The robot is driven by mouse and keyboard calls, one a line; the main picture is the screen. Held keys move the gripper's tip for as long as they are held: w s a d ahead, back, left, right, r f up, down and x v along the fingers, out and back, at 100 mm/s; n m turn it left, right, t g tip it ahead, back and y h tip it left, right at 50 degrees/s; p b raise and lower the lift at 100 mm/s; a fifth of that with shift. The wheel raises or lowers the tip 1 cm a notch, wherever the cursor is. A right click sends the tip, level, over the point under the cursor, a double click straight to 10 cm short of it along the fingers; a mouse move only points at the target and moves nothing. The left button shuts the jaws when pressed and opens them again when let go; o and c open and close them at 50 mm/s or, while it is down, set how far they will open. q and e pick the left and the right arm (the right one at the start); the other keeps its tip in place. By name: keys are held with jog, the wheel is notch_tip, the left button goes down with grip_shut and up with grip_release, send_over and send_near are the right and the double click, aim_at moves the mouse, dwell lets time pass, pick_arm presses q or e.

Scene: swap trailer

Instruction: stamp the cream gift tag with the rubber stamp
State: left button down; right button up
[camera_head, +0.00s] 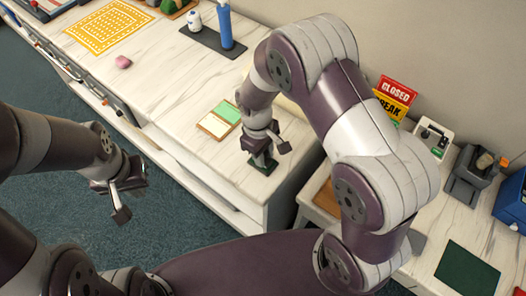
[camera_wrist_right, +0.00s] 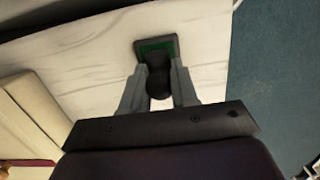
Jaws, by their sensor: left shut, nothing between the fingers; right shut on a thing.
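My right gripper (camera_wrist_right: 158,98) is shut on the dark, rounded handle of the rubber stamp (camera_wrist_right: 158,78) in the right wrist view. At the handle's far end is a dark square piece with green (camera_wrist_right: 157,46); I cannot tell whether the green is the stamp's base or a pad under it. In the head view my right gripper (camera_head: 264,149) is low over the white counter near its front corner, at this dark green piece (camera_head: 263,166). A cream card (camera_head: 213,126), likely the gift tag, lies beside a green one (camera_head: 228,112). My left gripper (camera_head: 121,209) is shut and empty.
The white counter (camera_head: 175,85) has free room left of the cards. A pink lump (camera_head: 123,62), a yellow patterned sheet (camera_head: 110,26) and a blue bottle (camera_head: 225,25) stand farther back. A second surface at right holds a dark green mat (camera_head: 467,268) and a CLOSED sign (camera_head: 396,88).

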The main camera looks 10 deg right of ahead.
notch_tip(320, 180, up, 7)
jog(key=p, duration=0.6)
